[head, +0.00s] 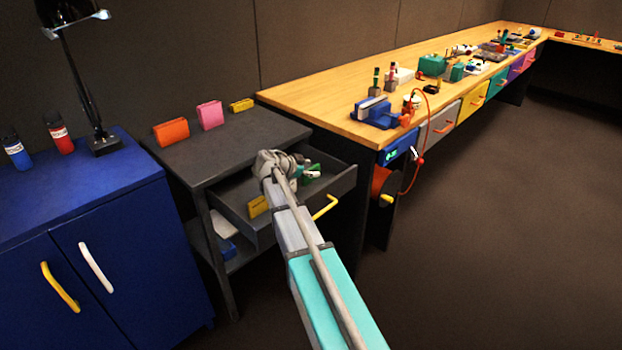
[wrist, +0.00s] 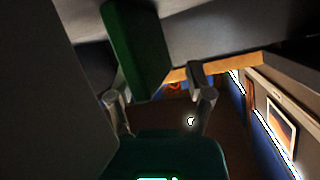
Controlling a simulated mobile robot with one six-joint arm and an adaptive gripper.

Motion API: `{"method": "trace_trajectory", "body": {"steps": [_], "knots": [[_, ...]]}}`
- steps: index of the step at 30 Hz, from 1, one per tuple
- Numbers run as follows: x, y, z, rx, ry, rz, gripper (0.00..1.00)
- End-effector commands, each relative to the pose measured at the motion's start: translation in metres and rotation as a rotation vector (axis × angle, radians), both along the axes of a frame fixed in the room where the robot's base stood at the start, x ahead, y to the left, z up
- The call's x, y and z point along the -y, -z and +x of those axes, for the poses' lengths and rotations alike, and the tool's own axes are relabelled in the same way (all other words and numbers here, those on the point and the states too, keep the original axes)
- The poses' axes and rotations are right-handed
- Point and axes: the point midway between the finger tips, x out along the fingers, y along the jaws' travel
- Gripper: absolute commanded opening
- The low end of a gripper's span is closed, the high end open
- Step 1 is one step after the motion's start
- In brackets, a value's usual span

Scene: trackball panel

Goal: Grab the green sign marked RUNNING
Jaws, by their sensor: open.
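The green sign (wrist: 137,48) shows as a dark green slab at the top of the wrist view, tilted. Its lettering cannot be read. In the head view a green piece (head: 311,174) shows inside the open drawer (head: 338,187), partly behind my gripper. My gripper (head: 300,164) is over the drawer, close to the green piece. In the wrist view my gripper (wrist: 155,92) has its fingers apart, with the lower end of the green slab between or just beyond them. Contact cannot be told.
A yellow sign (head: 258,206) stands in the drawer's front left. The drawer has a yellow handle (head: 325,207). Orange (head: 171,132), pink (head: 209,115) and yellow (head: 241,105) blocks stand on the grey cabinet top (head: 225,140). A wooden workbench (head: 310,98) is to the right.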

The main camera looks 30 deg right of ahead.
Motion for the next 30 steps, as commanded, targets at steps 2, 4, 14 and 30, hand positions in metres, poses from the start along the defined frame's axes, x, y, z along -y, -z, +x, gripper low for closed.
{"method": "trace_trajectory", "body": {"steps": [2,4,14,30], "knots": [[0.0025,0.0019,0.0008,0.000,0.000,0.000,0.67],[0.0029,0.0017,0.0008,-0.001,0.000,0.000,0.67],[0.0021,0.0012,0.0007,0.000,-0.001,0.000,0.67],[0.0014,0.0013,0.0010,0.000,-0.002,-0.001,0.00]]}}
